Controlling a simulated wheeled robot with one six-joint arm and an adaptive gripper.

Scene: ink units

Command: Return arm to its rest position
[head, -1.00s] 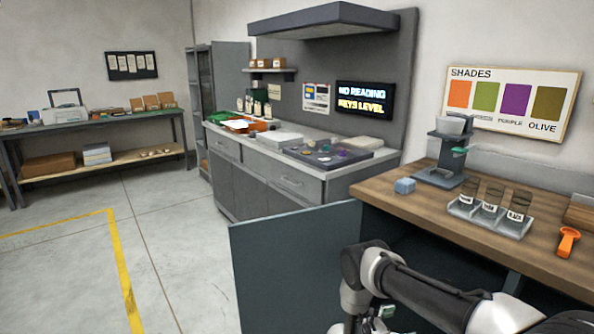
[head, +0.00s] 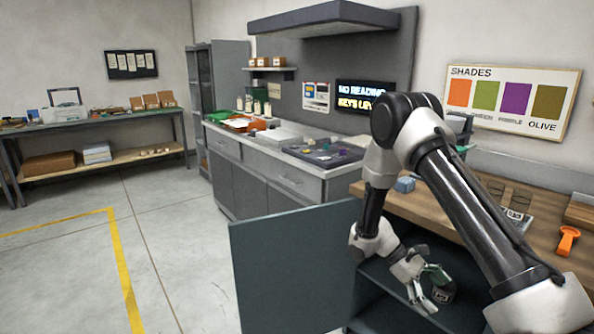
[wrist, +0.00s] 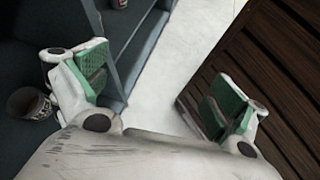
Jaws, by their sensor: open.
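My gripper (head: 428,296) hangs low at the front of the open cabinet under the wooden counter, with my arm arched above it. In the wrist view my gripper (wrist: 158,92) is open, its two green-padded fingers wide apart with nothing between them. A dark jar with a pale label (wrist: 30,103) stands on a dark surface left of the fingers. In the head view a dark jar (head: 441,290) shows right beside the gripper. I cannot tell whether they touch.
The grey cabinet door (head: 290,270) stands open to the left of my arm. The wooden counter (head: 400,205) holds a blue block (head: 404,185), an orange scoop (head: 568,241) and a rack of glasses partly behind my arm. Floor at left is clear.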

